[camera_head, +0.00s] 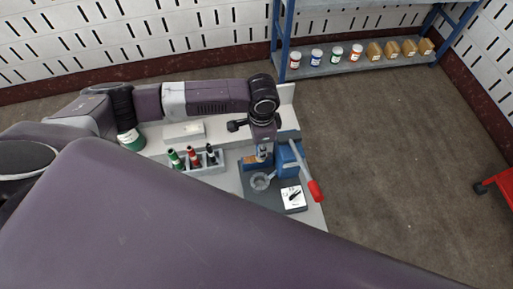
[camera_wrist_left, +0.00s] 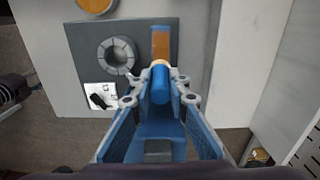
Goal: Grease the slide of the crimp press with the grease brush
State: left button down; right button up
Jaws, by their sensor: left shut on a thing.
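My left gripper (camera_wrist_left: 160,100) is shut on the grease brush (camera_wrist_left: 160,86), whose round blue handle shows between its fingers in the left wrist view. In the head view my left gripper (camera_head: 263,150) points down at the left side of the blue crimp press (camera_head: 289,160), which has a red-ended lever. A flat orange-brown part (camera_wrist_left: 161,42) lies just beyond the brush; I cannot tell whether it is the slide or touches the brush. The bristles are not clearly visible. My right gripper is not in view.
A grey ring-shaped dish (camera_head: 262,181) and a white card (camera_head: 293,197) are on the dark plate by the press. A grey tray (camera_head: 209,171) holds several bottles to the left. A green jar (camera_head: 132,141) stands farther left. The blue shelf (camera_head: 345,69) behind holds jars and boxes.

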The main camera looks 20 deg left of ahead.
pick_arm(q)
jog(key=shift+w+d, duration=0.25)
jog(key=shift+d, duration=0.1)
jog(key=shift+w+d, duration=0.45)
jog(key=shift+d, duration=0.2)
notch_tip(320, 180, up, 4)
jog(key=p, duration=0.4)
jog(key=shift+f, duration=0.2)
notch_tip(320, 180, up, 5)
jog(key=shift+r, duration=0.2)
